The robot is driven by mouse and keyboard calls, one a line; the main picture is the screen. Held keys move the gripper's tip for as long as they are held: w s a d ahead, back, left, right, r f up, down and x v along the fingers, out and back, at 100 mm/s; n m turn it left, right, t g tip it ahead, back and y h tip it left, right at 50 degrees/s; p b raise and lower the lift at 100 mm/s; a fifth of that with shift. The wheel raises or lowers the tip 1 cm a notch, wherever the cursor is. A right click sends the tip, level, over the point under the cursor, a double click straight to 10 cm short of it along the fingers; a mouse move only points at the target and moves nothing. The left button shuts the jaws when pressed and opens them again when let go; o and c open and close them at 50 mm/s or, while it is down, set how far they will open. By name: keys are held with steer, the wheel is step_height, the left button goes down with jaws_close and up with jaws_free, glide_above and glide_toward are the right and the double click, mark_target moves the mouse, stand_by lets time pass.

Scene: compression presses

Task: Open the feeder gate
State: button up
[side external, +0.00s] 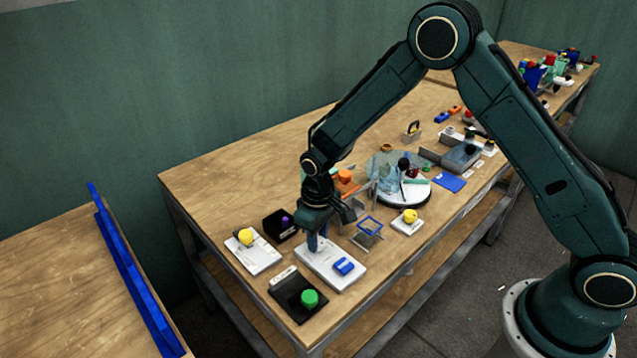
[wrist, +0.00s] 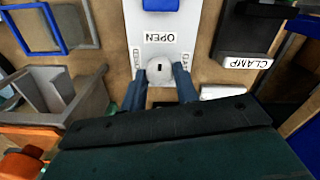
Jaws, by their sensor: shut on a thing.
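A white panel (side external: 343,279) lies on the bench near its front corner, with a blue block (side external: 344,266) on its right part. In the wrist view the panel (wrist: 138,18) carries an OPEN label and small side labels. Below the OPEN label is a round, pale grey knob (wrist: 161,72) with a small dark slot. My gripper (side external: 316,243) points down at the panel's left part. Its two blue fingers (wrist: 160,84) are shut on the knob, one on each side. The knob is hidden in the side view. I cannot tell which part is the gate itself.
A black panel with a green button (side external: 309,298) lies in front. A white panel with a yellow button (side external: 246,237) and a black box (side external: 281,224) stand left. A blue frame (side external: 370,227) and another yellow button (side external: 410,216) are close on the right. A CLAMP label (wrist: 248,63) is nearby.

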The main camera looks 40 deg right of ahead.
steer(key=o, duration=1)
steer(key=shift+r, duration=0.15)
steer(key=shift+r, duration=6.8)
